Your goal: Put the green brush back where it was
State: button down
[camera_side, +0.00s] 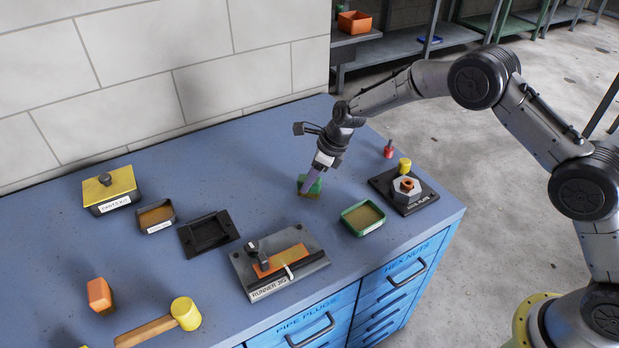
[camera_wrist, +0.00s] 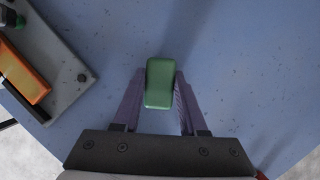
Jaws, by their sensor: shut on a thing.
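The green brush (camera_side: 313,187) is in my gripper (camera_side: 316,175), near the middle of the blue bench top. In the wrist view the green brush (camera_wrist: 160,80) sits between the two purple fingers of my gripper (camera_wrist: 160,92), one finger on each side. The fingers are shut on it. A tan lower edge shows under the green body in the side view. The brush is at or just above the bench; I cannot tell whether it touches.
Right of the brush are a green-rimmed tray (camera_side: 346,226) and a black plate with a hex nut (camera_side: 407,189). In front is the runner jig (camera_side: 320,262); left are an empty black tray (camera_side: 190,240), a dark bin (camera_side: 156,227) and a yellow-lidded box (camera_side: 112,190). Bench behind is clear.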

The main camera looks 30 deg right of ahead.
jog(key=shift+f, duration=0.35)
jog(key=c, duration=0.8)
grip_release()
jog(key=shift+o, duration=0.2)
jog(key=o, duration=0.6)
jog(key=shift+c, duration=0.2)
jog(key=v, duration=0.8)
